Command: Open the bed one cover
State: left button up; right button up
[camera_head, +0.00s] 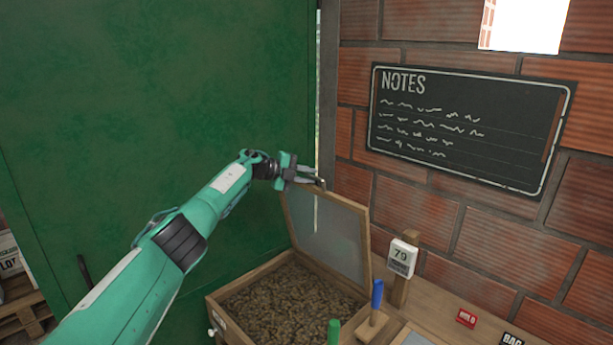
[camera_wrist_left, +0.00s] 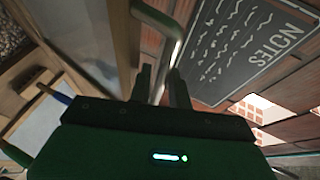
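The bed one cover (camera_head: 330,235), a wood-framed pale panel, stands raised and steeply tilted at the back of a wooden bed box (camera_head: 232,318). The box is open at the top and full of brown beans or pellets (camera_head: 285,305). My left gripper (camera_head: 308,177) is at the cover's upper edge, by its metal handle (camera_head: 322,184). In the left wrist view the curved grey handle (camera_wrist_left: 172,42) runs down between the two dark fingers (camera_wrist_left: 161,88), which look closed around it. My right gripper is not in view.
A large green panel (camera_head: 150,110) fills the left. A brick wall with a NOTES board (camera_head: 465,125) rises behind the cover. A tag marked 79 (camera_head: 402,258), a blue-handled tool (camera_head: 377,295) and a green handle (camera_head: 333,332) are close to the box's right side.

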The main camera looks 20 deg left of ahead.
pick_arm(q)
jog(key=b+v, duration=0.5)
jog(key=v, duration=0.8)
jog(key=shift+s+a, duration=0.2)
jog(key=shift+s, duration=0.1)
jog(key=shift+r, duration=0.1)
